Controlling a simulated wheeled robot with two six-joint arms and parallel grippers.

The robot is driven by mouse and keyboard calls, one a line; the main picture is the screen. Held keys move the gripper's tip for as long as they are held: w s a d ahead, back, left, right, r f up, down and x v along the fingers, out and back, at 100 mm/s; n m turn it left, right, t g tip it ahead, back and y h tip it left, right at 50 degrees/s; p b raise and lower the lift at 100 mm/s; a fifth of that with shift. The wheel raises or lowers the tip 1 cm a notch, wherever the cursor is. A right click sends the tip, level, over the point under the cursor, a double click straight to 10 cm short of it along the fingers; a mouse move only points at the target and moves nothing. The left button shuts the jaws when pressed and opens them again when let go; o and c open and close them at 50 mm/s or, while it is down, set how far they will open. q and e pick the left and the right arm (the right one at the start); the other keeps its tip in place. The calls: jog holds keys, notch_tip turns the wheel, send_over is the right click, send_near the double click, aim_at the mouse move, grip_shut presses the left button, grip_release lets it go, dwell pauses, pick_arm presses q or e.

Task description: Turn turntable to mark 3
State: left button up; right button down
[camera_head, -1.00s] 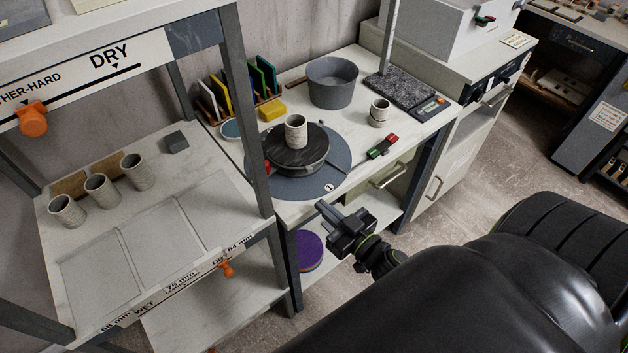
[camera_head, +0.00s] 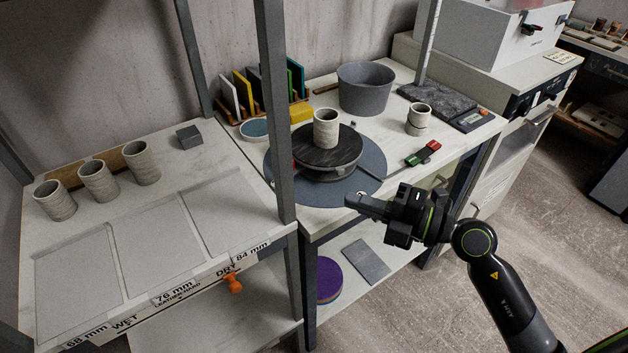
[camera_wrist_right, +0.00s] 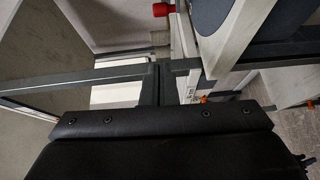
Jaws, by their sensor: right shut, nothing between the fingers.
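The turntable has a dark round top (camera_head: 322,160) on a wide blue-grey disc (camera_head: 285,190) on the worktable. A pale clay cup (camera_head: 326,128) stands upright on the dark top. A small round mark (camera_head: 361,194) shows at the disc's front right edge, too small to read. Red shows at the left side of the turntable. My right gripper (camera_head: 348,201) is shut and empty, in front of the disc near the table's front edge; in this view I cannot tell its height. In the right wrist view part of the disc (camera_wrist_right: 220,12) shows at the top. My left gripper is not in view.
A red and green switch block (camera_head: 423,153), a small cup (camera_head: 418,119) and a grey bucket (camera_head: 365,88) are on the table. A shelf post (camera_head: 277,110) stands left of the turntable. Several cups (camera_head: 98,180) stand on the left shelf.

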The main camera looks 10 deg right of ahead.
jog(key=x, duration=0.9)
jog(key=shift+w+a+r+p, duration=0.15)
jog(key=shift+w+a+p, duration=0.05)
jog(key=shift+a+p, duration=0.15)
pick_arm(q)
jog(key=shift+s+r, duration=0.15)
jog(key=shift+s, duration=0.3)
pick_arm(e)
jog(key=shift+w+a, duration=0.2)
jog(key=shift+w, duration=1.8)
